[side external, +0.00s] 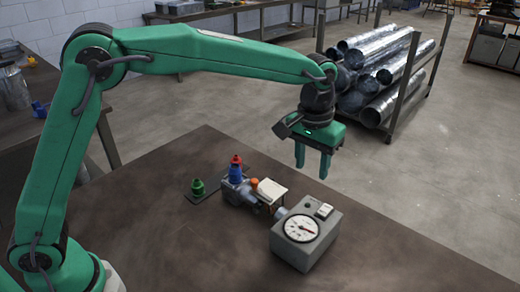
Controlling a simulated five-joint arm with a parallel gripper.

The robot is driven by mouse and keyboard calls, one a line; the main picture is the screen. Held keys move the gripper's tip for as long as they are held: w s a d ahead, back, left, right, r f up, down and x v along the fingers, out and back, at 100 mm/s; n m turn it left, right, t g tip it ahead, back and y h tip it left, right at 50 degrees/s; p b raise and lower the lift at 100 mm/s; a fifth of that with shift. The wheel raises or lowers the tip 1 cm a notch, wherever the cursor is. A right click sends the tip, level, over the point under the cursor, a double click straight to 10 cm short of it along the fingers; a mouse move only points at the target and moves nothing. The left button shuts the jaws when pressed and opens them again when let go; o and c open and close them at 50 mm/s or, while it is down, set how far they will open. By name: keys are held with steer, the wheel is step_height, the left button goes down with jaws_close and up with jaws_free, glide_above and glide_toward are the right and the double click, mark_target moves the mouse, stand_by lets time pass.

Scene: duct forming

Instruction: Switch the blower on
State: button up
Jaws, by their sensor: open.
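A grey box with a round white dial (301,229), which looks like the blower unit, stands on the brown table. A small light-coloured switch-like part (324,210) sits on its top, at the back right. I cannot tell the switch's position.
Left of the box, a grey fitting with a blue part and red cap (236,170) joins a small white-topped block (271,191). A green knob-like piece (198,188) stands on a dark plate. The table's front and right are clear. A rack of metal ducts (385,75) stands behind on the floor.

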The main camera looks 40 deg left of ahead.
mark_target(322, 213)
steer(key=shift+g, duration=0.3)
steer(key=d+f, duration=0.1)
steer(key=d, duration=0.1)
steer(key=w+d+f, duration=0.1)
steer(key=f, duration=0.1)
steer(key=shift+w+d+f, duration=0.1)
steer(key=shift+d+f, duration=0.2)
steer(key=shift+d, duration=0.1)
steer(key=shift+f, duration=0.15)
steer(key=shift+f, duration=3.75)
jaws_close()
